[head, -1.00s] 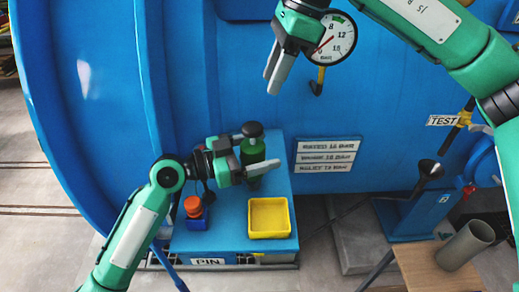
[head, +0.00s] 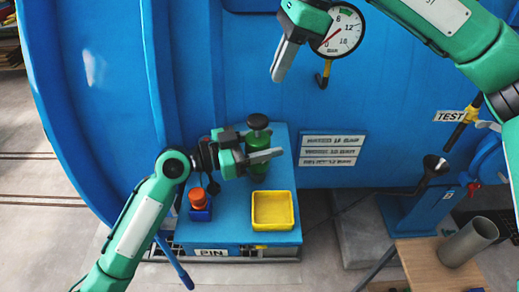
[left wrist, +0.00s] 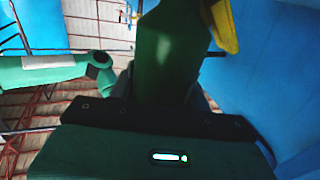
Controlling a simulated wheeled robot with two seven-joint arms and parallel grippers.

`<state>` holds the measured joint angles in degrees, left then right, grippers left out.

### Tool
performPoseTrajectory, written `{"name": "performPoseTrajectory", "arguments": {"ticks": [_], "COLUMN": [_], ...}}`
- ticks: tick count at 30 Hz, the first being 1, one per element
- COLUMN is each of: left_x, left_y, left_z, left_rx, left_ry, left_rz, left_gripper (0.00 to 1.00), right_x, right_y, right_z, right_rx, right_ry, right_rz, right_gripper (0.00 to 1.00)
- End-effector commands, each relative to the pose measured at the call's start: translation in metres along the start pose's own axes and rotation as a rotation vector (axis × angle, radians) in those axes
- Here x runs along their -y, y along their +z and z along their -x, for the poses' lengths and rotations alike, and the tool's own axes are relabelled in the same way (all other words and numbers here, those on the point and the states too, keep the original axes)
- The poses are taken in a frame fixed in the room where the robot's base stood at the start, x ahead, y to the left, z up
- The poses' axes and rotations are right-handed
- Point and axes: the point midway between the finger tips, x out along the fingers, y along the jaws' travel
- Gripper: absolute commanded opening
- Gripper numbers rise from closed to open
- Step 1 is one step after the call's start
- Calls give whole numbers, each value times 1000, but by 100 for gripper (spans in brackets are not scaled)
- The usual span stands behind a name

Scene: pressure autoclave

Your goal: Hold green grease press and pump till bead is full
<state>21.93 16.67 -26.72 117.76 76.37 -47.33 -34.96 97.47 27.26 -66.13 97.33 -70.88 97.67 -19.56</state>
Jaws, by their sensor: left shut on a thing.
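The green grease press (head: 258,138) stands upright on the blue bench, with a round black knob on top. My left gripper (head: 262,160) is around its body from the left and shut on it. In the left wrist view the press (left wrist: 165,60) is a large dark green shape just beyond the gripper palm. My right gripper (head: 284,62) hangs in front of the blue vessel, beside the dial gauge and apart from the press; its fingers overlap, so their gap cannot be judged. I cannot make out a grease bead.
A yellow tray (head: 273,225) sits at the bench's front right, and an orange-capped item (head: 198,198) in a blue holder at its left. The gauge (head: 345,32) and a hook are on the vessel (head: 240,80). A grey cup (head: 467,243) stands on a wooden top at right.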

Motion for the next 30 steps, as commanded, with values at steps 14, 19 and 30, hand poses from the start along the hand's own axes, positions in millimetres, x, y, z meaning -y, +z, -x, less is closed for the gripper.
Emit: {"name": "performPoseTrajectory", "arguments": {"ticks": [14,19,30], "left_x": [0,0,0], "left_y": [0,0,0], "left_z": [0,0,0], "left_rx": [1,1,1], "left_ry": [0,0,0], "left_rz": [1,1,1], "left_gripper": [10,10,10], "right_x": [-2,-3,-6], "right_y": [27,37,54], "right_z": [16,24,39], "right_rx": [-138,-196,-284], "right_ry": [43,87,204], "right_rz": [631,902,1365], "right_gripper": [0,0,0]}}
